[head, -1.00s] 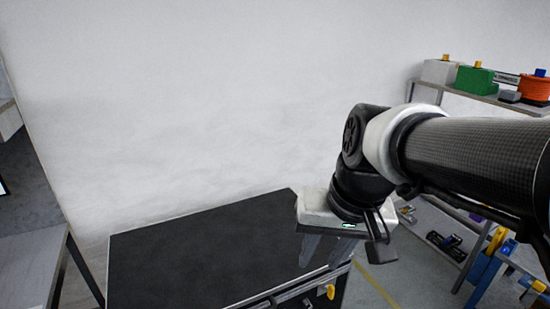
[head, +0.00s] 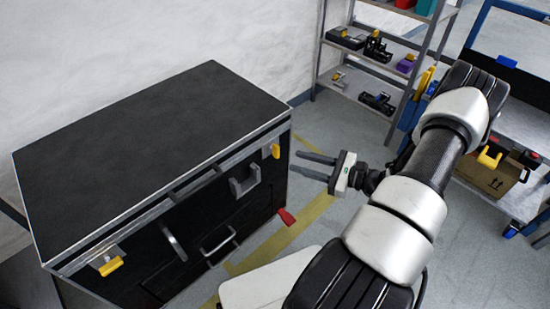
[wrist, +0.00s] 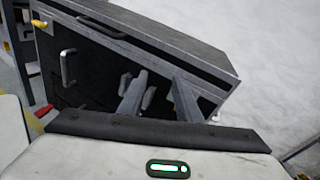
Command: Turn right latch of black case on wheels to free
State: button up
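The black case (head: 150,130) has metal edges and stands at the left in the head view. Its yellow right latch (head: 276,151) is on the front near the right corner and looks roughly upright. The yellow left latch (head: 110,265) is tilted on a metal plate. My gripper (head: 295,163) is open and empty, with its fingers pointing left, just right of the right latch; contact cannot be told. In the wrist view, both fingers (wrist: 160,92) stand apart before the case (wrist: 165,40), and a small yellow bit shows beside the right finger.
A red caster pedal (head: 287,217) sticks out low at the case's right end. A metal shelf (head: 375,70) with tools stands behind, and a cart with a cardboard box (head: 492,178) is at the right. Floor between them is clear.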

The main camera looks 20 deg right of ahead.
aim_at(279, 152)
jog(key=s+d+f+m+t+h+b, duration=0.2)
jog(key=d+f+m+t+h, duration=0.3)
jog(key=f, duration=0.5)
jog(key=shift+m+g, duration=0.3)
jog(key=shift+m, duration=0.4)
jog(key=b+x, duration=0.1)
jog(key=x, duration=1.6)
jog(key=shift+w+a+r, duration=0.1)
jog(key=shift+a+r, duration=0.05)
jog(key=shift+r, duration=0.05)
grip_shut()
